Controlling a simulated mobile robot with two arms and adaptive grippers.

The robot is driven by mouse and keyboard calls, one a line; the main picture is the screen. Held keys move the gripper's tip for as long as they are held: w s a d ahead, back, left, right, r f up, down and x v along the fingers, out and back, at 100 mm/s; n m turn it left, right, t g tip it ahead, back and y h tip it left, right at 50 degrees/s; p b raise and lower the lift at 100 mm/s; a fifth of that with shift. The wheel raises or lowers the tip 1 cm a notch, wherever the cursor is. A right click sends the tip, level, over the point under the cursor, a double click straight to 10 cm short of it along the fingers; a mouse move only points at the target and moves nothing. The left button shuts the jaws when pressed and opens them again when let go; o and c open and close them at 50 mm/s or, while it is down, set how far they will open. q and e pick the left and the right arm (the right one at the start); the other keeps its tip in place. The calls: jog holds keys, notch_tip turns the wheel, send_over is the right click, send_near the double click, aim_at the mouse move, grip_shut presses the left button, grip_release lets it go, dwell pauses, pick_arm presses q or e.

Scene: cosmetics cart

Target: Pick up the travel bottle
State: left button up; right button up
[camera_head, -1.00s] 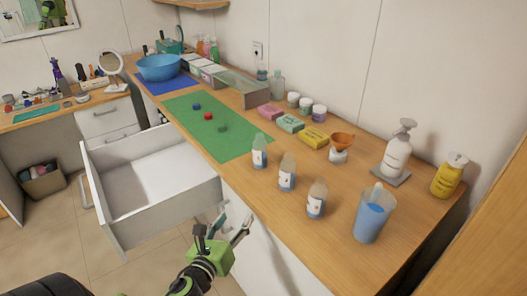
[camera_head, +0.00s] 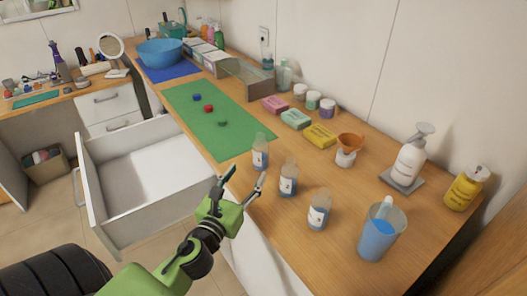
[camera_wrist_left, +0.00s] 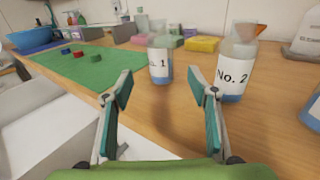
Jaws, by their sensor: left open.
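Three small clear travel bottles with white labels and blue liquid stand upright on the wooden counter. The leftmost bottle (camera_head: 261,153) is at the green mat's near corner; in the left wrist view it is the bottle labelled 1 (camera_wrist_left: 160,60), ahead of the fingers. The middle bottle (camera_head: 288,178) is labelled No. 2 (camera_wrist_left: 232,75) in the wrist view, right of the fingers. The third bottle (camera_head: 319,211) stands nearest the front right. My left gripper (camera_head: 245,186) is open and empty at the counter's front edge, short of the bottles. My right gripper is not seen.
A cup of blue liquid (camera_head: 380,232) and a pump bottle (camera_head: 409,158) stand to the right. An orange funnel (camera_head: 350,141) and soap boxes (camera_head: 320,135) are behind. The green mat (camera_head: 230,143) lies left, with caps on it. An open drawer (camera_head: 150,218) juts out below.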

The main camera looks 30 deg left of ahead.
aim_at(257, 157)
pick_arm(q)
jog(key=w, duration=0.2)
jog(key=w+a+p, duration=0.1)
jog(key=w, duration=0.2)
jog(key=shift+w+a+r, duration=0.1)
jog(key=shift+w+r, duration=0.1)
jog(key=shift+w, duration=0.35)
jog(key=shift+w+f, duration=0.1)
jog(key=shift+w, duration=0.1)
jog(key=w, duration=0.1)
jog(key=w+p, duration=0.1)
jog(key=w, duration=0.2)
jog(key=shift+w+a, duration=0.15)
jog(key=shift+a, duration=0.25)
jog(key=shift+w, duration=0.35)
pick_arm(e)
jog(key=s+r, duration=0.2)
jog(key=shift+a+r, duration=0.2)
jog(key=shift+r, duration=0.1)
pick_arm(q)
jog(key=shift+s, duration=0.1)
jog(key=shift+c, duration=0.3)
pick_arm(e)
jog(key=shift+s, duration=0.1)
pick_arm(q)
jog(key=c, duration=1.2)
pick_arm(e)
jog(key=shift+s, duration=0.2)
